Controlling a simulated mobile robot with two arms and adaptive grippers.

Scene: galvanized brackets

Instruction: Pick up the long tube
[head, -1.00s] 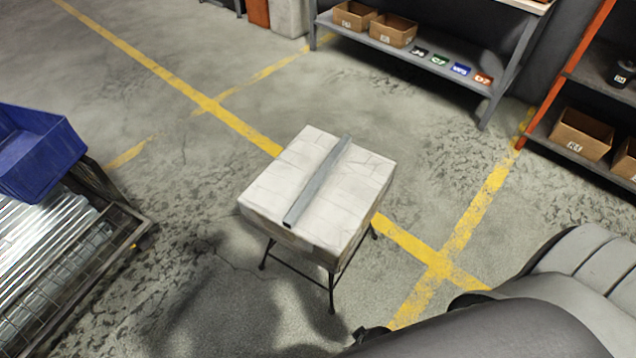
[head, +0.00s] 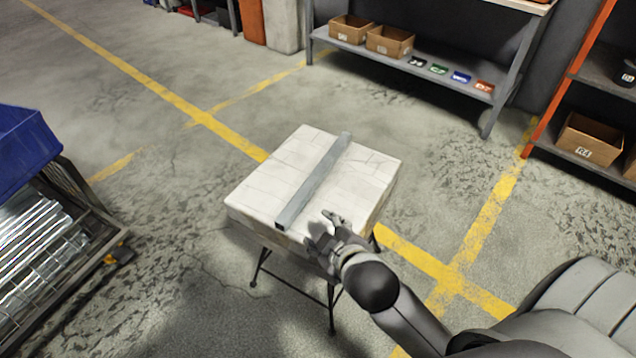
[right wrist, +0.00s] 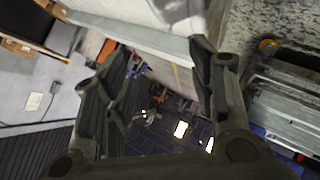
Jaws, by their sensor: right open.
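The long tube (head: 314,180) is a straight grey square-section bar with an open near end. It lies across the top of a white block-like stool (head: 268,178), pointing from near left to far right. My right gripper (head: 324,228) is open and empty, to the right of the tube's near end, by the stool's front edge. It appears apart from the tube. In the right wrist view its two dark fingers (right wrist: 163,75) are spread. A pale grey bar crosses behind them there; I cannot tell if it is the tube or the stool's edge. My left gripper is out of view.
A cart with shiny metal stock (head: 35,245) and a blue bin (head: 25,145) stands at the left. A shelf with cardboard boxes (head: 390,41) is at the back, and an orange-post rack (head: 560,95) at the right. Floor around the stool is clear.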

